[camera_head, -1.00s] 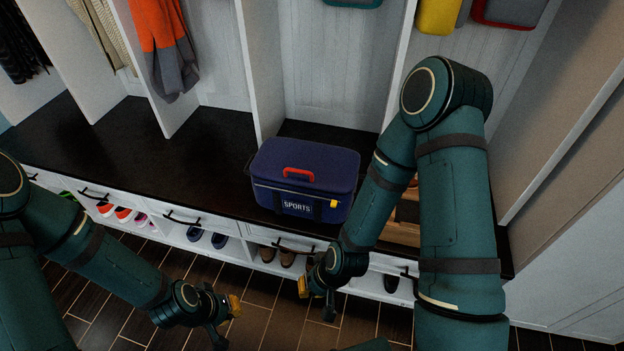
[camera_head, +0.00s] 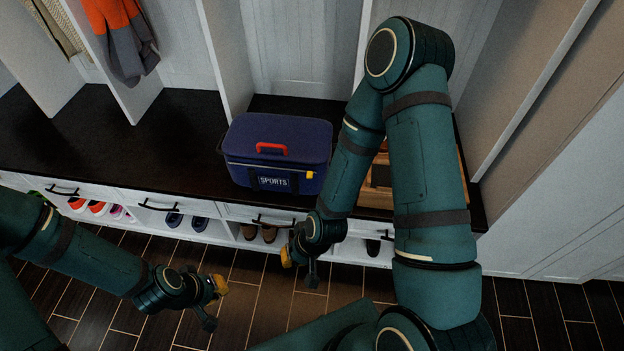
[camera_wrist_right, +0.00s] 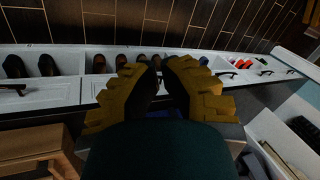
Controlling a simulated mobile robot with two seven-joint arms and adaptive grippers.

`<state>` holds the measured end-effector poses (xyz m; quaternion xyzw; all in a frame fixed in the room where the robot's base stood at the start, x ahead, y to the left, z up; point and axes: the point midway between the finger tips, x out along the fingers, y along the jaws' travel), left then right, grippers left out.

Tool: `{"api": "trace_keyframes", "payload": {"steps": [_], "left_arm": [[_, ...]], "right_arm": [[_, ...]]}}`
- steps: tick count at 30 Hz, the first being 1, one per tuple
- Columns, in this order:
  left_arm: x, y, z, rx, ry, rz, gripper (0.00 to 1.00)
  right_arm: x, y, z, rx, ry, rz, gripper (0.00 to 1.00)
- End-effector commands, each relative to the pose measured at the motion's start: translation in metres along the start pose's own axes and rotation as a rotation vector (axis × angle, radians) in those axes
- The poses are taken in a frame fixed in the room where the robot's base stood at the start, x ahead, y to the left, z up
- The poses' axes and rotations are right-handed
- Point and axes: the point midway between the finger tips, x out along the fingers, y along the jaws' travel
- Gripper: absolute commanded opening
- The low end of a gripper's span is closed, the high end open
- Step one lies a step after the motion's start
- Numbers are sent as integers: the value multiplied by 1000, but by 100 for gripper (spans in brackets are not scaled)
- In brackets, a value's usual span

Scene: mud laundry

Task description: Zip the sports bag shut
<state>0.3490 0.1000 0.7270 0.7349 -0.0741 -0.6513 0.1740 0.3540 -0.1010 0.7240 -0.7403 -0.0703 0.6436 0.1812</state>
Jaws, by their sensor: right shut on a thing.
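The sports bag (camera_head: 277,143) is dark blue and boxy, with a red handle on top and a "SPORTS" label in front. It stands upright on the dark bench. A pale zip line runs along its front below the lid, and a yellow zip pull (camera_head: 309,174) hangs at the right end. My right gripper (camera_head: 287,257) is below and in front of the bag, apart from the pull. Its yellow fingers (camera_wrist_right: 160,75) are close together in the right wrist view; what they grip is hidden. My left gripper (camera_head: 220,286) is over the floor, away from the bag; its finger gap cannot be made out.
The dark bench top (camera_head: 110,140) is clear left of the bag. White dividers (camera_head: 222,55) rise behind it. A wooden crate (camera_head: 378,185) stands to its right, partly behind my right arm. Shoes (camera_head: 258,233) sit in cubbies below. The wood floor in front is clear.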

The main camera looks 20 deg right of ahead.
Motion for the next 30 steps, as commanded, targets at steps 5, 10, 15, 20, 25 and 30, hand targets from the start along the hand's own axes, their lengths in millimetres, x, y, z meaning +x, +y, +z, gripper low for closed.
{"api": "trace_keyframes", "payload": {"steps": [5,10,15,20,25,30], "left_arm": [[1,0,0,0,0,0,0],[3,-1,0,0,1,0,0],[4,-2,0,0,2,0,0],[6,-2,-1,0,3,0,0],[7,-2,-1,1,3,0,0],[7,-3,-1,1,4,0,0]], "right_arm": [[24,13,-30,101,136,-49,0],[50,32,-75,282,370,-162,0],[61,58,-115,494,625,-310,0],[57,93,-140,705,878,-467,0],[42,134,-150,901,1137,-632,0],[27,164,-147,1018,1321,-749,0]]}}
